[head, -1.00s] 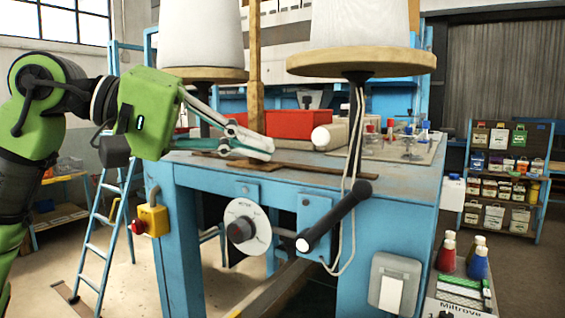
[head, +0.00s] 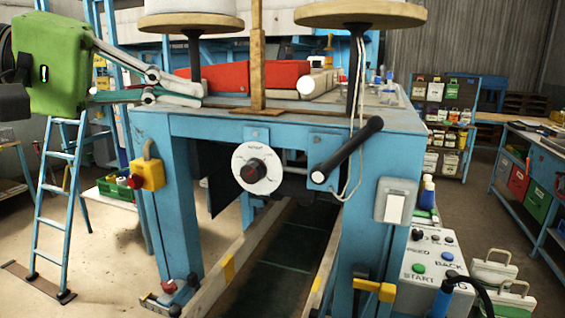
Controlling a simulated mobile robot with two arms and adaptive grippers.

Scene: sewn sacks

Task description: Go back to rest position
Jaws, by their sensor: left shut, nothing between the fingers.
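My left gripper (head: 203,93) comes in from the left at the upper left of the head view. Its fingers are together with nothing between them. My right gripper is not in view.
A blue ladder (head: 57,190) stands at the left. A black lever (head: 345,150), a white dial (head: 257,168) and a yellow box with a red button (head: 148,174) stick out from the table front. A control box (head: 432,262) stands at the lower right.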

